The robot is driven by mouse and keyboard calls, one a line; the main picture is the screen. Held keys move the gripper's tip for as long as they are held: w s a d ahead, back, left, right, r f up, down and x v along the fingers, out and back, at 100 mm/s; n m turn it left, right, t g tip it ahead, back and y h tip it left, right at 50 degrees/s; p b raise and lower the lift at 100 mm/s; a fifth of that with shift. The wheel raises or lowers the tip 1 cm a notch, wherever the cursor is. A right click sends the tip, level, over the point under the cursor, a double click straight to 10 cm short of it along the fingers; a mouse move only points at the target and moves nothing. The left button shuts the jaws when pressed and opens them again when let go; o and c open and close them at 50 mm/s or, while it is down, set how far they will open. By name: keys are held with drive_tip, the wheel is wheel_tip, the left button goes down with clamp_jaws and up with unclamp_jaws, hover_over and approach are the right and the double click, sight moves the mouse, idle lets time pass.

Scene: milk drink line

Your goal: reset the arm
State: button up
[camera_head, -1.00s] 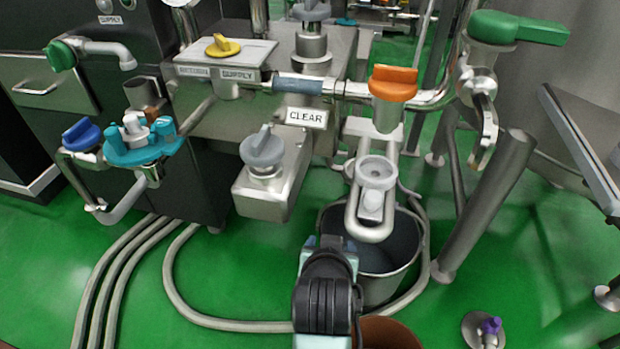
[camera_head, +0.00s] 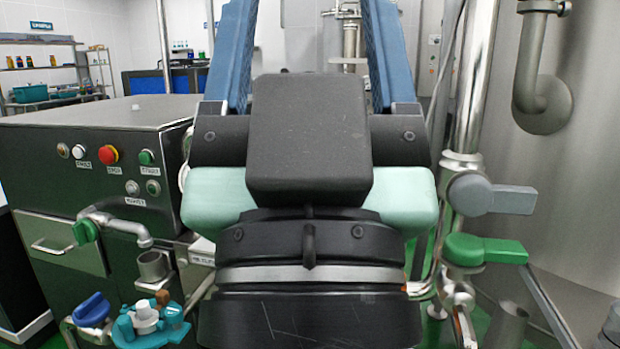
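My gripper (camera_head: 308,45) fills the middle of the head view, raised and close to the camera. Its black wrist and pale green body are at the bottom, and two blue fingers reach up past the top edge. The fingers stand wide apart with nothing visible between them. Their tips are cut off by the top of the picture. The arm hides most of the pipework behind it.
A steel control cabinet (camera_head: 95,190) with buttons stands at left, with a tap and a blue-handled valve (camera_head: 92,309) in front. At right are a steel pipe with a green-handled valve (camera_head: 485,249), a grey handle (camera_head: 512,199) and a large tank (camera_head: 585,150).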

wheel_tip(320, 180, up, 32)
drive_tip(key=p, duration=2.9)
drive_tip(key=shift+p, duration=0.35)
drive_tip(key=shift+w, duration=0.1)
